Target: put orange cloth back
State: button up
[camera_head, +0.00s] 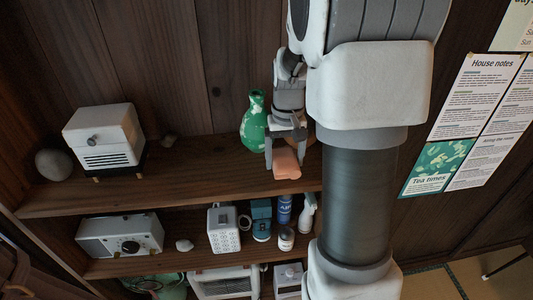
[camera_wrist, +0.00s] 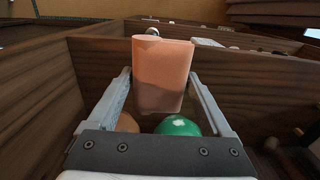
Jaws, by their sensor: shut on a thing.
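The orange cloth (camera_head: 287,163) is a small folded, salmon-orange piece. My gripper (camera_head: 285,155) is shut on it, with a finger on each side. In the head view the cloth is at the front part of the upper shelf (camera_head: 200,178), right of centre; I cannot tell whether it touches the board. In the wrist view the cloth (camera_wrist: 162,78) stands up between the fingers of my gripper (camera_wrist: 161,76) and hides part of what lies behind it.
A green patterned vase (camera_head: 254,124) stands just left of my gripper. A brownish round thing (camera_wrist: 127,123) is close by, partly hidden. A white box-like appliance (camera_head: 104,137) and grey stone (camera_head: 54,164) stand left. The shelf between is mostly clear. The lower shelf holds a radio (camera_head: 120,237) and several containers.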

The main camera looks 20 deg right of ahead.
jog(key=shift+w+a+f, duration=0.25)
jog(key=shift+w+f, duration=0.45)
jog(key=shift+w, duration=0.25)
jog(key=shift+f, duration=1.9)
jog(key=shift+f, duration=0.2)
jog(key=o, duration=1.1)
jog(key=shift+r, duration=0.15)
